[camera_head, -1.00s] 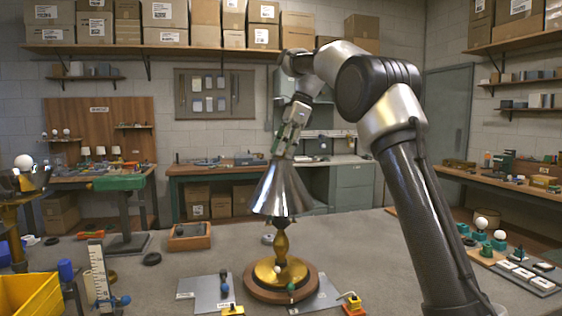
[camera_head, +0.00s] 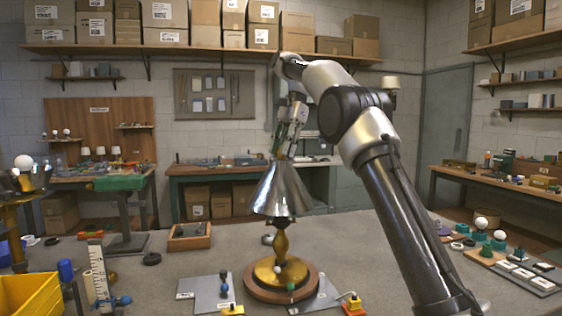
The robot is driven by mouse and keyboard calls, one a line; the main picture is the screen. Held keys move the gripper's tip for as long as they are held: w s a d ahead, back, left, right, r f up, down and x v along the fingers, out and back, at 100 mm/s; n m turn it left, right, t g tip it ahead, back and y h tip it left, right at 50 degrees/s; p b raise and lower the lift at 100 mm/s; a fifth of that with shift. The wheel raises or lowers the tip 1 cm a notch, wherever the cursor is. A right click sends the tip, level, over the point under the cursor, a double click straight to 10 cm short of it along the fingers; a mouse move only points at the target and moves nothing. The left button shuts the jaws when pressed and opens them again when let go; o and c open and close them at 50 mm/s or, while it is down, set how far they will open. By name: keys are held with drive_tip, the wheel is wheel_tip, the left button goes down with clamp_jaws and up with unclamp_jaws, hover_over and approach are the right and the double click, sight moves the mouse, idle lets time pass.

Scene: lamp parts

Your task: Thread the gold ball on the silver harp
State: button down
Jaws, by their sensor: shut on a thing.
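A lamp stands on the table with a shiny silver cone shade (camera_head: 281,192), a gold stem and a gold foot (camera_head: 280,270) on a round wooden base. My gripper (camera_head: 281,154) points down at the top of the shade, its fingertips at or just above the peak. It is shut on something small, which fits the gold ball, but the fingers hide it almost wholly. The silver harp is hidden by the shade and gripper; I cannot tell whether the ball touches its tip.
Grey plates (camera_head: 213,293) with small parts lie around the lamp's foot. A yellow bin (camera_head: 28,294) and a white ruler stand (camera_head: 98,275) are at the left. A wooden tray (camera_head: 189,237) lies behind. Sockets and bulbs (camera_head: 490,232) sit at the right.

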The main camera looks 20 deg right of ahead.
drive_tip(key=shift+f, duration=0.35)
drive_tip(key=m, duration=0.1)
drive_tip(key=m+t, duration=0.1)
drive_tip(key=m, duration=0.2)
drive_tip(key=shift+s+r+m+t+y, duration=0.1)
drive_tip(key=shift+s+m+t+y, duration=0.2)
drive_tip(key=shift+y, duration=0.1)
drive_tip(key=shift+m+t, duration=0.5)
drive_tip(key=shift+m, duration=0.7)
